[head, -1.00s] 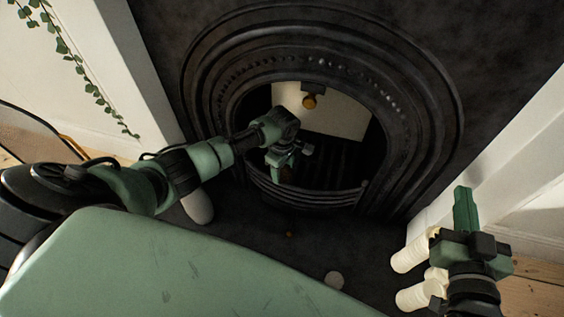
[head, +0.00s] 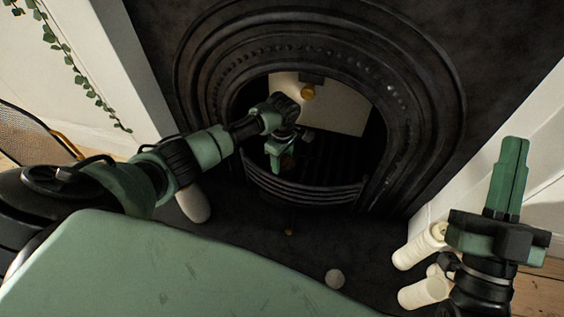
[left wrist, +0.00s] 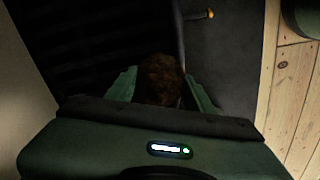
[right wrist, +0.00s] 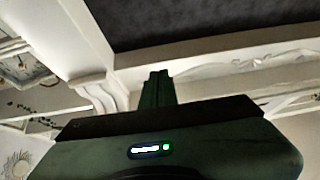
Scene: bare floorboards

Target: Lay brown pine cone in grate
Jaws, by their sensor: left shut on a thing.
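The brown pine cone (left wrist: 160,80) is between the fingers of my left gripper (left wrist: 160,90) in the left wrist view. In the head view my left gripper (head: 279,158) reaches through the fireplace arch, behind the curved front bars of the black grate (head: 305,192). The pine cone (head: 288,161) shows there only as a small dark brown patch beside the fingers. Dark slats of the grate (left wrist: 95,35) show left of the cone in the left wrist view. Whether the cone touches them I cannot tell. My right gripper (head: 510,165) is shut and empty; its fingers also show together in the right wrist view (right wrist: 157,88).
The black fireplace arch (head: 400,95) surrounds the opening. A pale panel with a brass knob (head: 308,92) stands inside. Cream candle-like cylinders (head: 421,245) lie at the hearth's right. A pale rounded object (head: 194,203) and a grey ball (head: 335,279) are on the hearth.

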